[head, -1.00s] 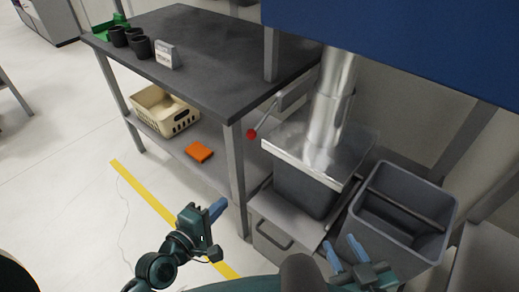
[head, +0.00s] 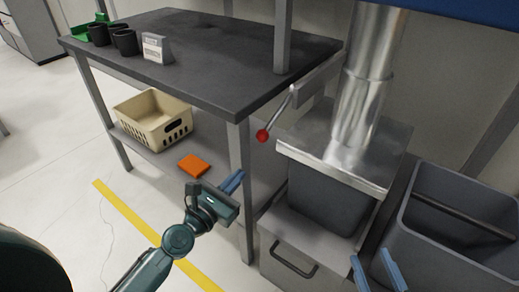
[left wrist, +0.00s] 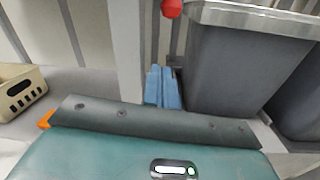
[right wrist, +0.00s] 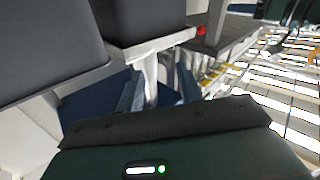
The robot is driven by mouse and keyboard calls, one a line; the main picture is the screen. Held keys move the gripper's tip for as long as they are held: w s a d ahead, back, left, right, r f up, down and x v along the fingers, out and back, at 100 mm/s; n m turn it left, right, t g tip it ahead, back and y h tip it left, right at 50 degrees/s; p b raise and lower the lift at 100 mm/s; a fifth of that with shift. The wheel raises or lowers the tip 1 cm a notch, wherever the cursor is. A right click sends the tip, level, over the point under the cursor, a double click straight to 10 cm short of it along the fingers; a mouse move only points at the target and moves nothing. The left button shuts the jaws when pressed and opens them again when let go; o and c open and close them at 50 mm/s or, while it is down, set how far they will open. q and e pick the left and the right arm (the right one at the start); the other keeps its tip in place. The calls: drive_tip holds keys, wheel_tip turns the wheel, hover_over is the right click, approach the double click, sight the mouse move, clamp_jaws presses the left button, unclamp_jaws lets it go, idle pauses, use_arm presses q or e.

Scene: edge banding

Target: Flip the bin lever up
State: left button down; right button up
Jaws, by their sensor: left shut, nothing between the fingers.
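The bin lever (head: 276,117) is a thin metal rod with a red ball knob (head: 262,136) at its lower end. It slants down and left from a bracket beside the steel duct. The knob also shows at the top of the left wrist view (left wrist: 171,8). The dark grey bin (head: 325,195) stands under a metal lid (head: 340,160). My left gripper (head: 236,180) is shut and empty, below and left of the knob, apart from it; its blue fingers show together in the left wrist view (left wrist: 163,85). My right gripper (head: 371,258) is open and empty in front of the bins.
An open grey bin (head: 450,260) stands at right.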

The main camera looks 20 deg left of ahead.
use_arm(q)
drive_tip(key=w+d+r+p, duration=0.3)
drive_tip(key=w+r, duration=0.1)
drive_tip(key=w, duration=0.4)
use_arm(e)
drive_tip(key=shift+s+d+f+m+g+h, duration=0.1)
drive_tip(key=shift+d+m+g+h, duration=0.45)
drive_tip(key=shift+g+h, duration=0.4)
